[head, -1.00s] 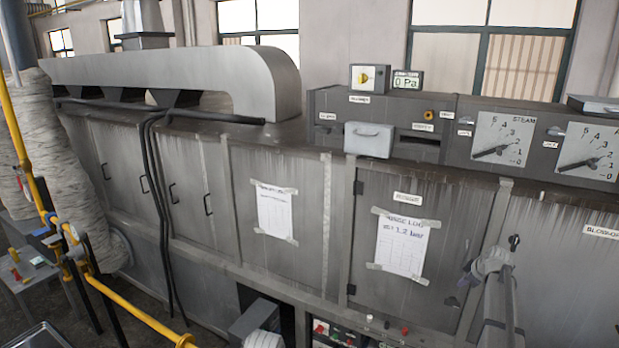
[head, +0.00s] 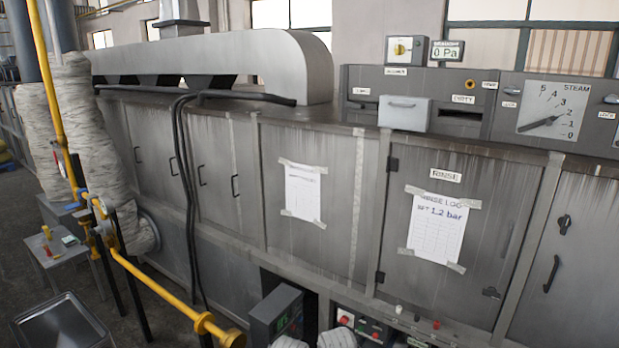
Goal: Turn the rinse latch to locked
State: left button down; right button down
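The rinse door (head: 400,215) is a grey steel panel marked RINSE, with a taped log sheet reading 1.2 bar, and appears closed. Small levers with LOCK labels (head: 510,104) are on the console above. I cannot tell which of these is the rinse latch, or its setting. Neither gripper's fingertips are in view; a pale rounded part at the bottom edge may be my arm.
A yellow pipe (head: 160,284) with a flanged end crosses the lower left. A metal tray (head: 62,335) and a small table (head: 62,258) stand left on the floor. The steam dial (head: 552,110) is at upper right.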

aim_at(490, 292)
jog(key=z, duration=1.25)
